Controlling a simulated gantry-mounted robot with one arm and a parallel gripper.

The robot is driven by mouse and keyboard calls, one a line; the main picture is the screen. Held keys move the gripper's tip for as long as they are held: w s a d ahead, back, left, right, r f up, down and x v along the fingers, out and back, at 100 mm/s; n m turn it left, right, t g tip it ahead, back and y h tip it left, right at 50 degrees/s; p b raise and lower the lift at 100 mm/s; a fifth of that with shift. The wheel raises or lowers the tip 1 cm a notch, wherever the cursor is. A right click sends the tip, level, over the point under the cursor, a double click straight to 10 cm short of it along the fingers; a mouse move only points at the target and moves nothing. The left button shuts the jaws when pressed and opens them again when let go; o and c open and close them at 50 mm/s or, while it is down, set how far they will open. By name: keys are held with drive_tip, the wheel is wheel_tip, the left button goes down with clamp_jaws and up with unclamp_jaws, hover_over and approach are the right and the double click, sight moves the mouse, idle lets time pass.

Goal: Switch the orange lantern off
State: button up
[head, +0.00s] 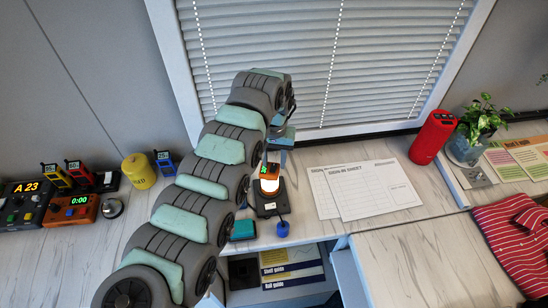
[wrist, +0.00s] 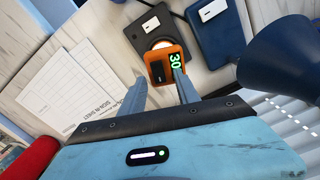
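The orange lantern (head: 270,171) stands on a dark base (head: 270,208) on the counter below the window. Its lower part glows white in the head view, so it looks lit. In the wrist view the lantern's orange top (wrist: 158,57) shows a green "30" display and a dark panel. My gripper (wrist: 161,82) is open, with its two blue fingers apart and pointing at the lantern. The right finger overlaps the display side; the left finger is beside the lantern's lower left corner. I cannot tell whether either finger touches it. In the head view my arm hides the fingertips.
White sheets (head: 372,192) lie right of the lantern, with a red cylindrical speaker (head: 432,138) and a potted plant (head: 478,122) beyond. A blue knob-like thing (head: 282,229) sits near the front edge.

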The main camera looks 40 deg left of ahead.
clamp_jaws()
idle(0.3)
idle(0.3)
